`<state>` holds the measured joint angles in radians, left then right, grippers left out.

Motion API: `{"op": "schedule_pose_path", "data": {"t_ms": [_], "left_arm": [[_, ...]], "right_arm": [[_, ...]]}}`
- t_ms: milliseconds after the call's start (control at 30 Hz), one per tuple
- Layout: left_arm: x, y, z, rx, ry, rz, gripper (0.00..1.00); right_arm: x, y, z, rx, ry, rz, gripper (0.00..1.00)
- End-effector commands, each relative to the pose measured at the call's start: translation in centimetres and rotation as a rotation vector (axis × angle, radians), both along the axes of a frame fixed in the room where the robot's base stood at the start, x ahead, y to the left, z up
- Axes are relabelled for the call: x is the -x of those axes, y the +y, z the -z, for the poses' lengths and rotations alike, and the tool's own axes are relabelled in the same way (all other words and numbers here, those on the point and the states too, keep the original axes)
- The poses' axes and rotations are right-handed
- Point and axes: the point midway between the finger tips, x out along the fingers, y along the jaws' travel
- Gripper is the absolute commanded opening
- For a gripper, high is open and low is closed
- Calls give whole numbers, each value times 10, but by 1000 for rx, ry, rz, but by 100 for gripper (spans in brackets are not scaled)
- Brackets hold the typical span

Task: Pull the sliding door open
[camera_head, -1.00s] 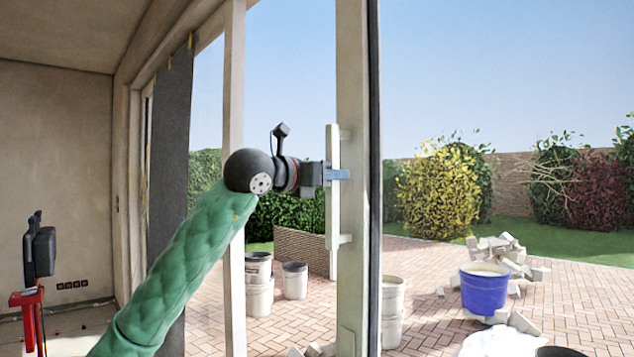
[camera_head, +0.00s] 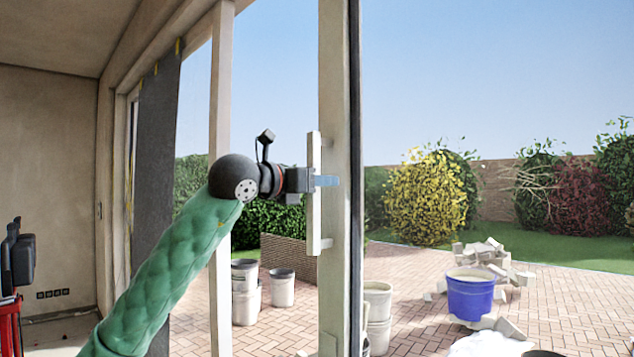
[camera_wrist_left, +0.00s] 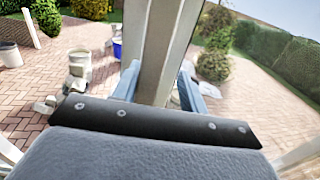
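The sliding door's pale upright frame (camera_head: 340,110) stands right of centre in the head view, with a vertical bar handle (camera_head: 314,222) on its left side. My left gripper (camera_head: 327,181) is at the upper half of the handle. A blue finger reaches past the bar, in front of the door frame. In the left wrist view, the two blue fingers of my left gripper (camera_wrist_left: 158,88) are spread apart, with a pale upright (camera_wrist_left: 166,48) visible between them. Contact with the bar cannot be made out. My right gripper is in neither view.
A pale post (camera_head: 221,130) stands left of the door. Outside are light buckets (camera_head: 282,288), a blue bucket (camera_head: 470,294) and a rubble pile (camera_head: 490,258) on brick paving (camera_head: 410,275). Red and black equipment (camera_head: 12,270) stands at the left edge.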

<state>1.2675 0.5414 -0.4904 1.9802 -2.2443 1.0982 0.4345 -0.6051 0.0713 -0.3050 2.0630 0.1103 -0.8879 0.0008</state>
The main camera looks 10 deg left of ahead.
Motion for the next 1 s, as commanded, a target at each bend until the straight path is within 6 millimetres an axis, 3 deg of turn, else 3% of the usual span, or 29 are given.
{"op": "schedule_pose_path", "data": {"t_ms": [400, 567, 700, 1000], "left_arm": [[1, 0, 0, 0, 0, 1, 42], [10, 8, 1, 0, -1, 0, 42], [27, 21, 2, 0, -1, 0, 42], [56, 45, 1, 1, -1, 0, 42]], "right_arm": [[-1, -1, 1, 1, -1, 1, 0], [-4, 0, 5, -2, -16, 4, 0], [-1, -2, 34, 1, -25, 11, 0], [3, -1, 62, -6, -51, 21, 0]]}}
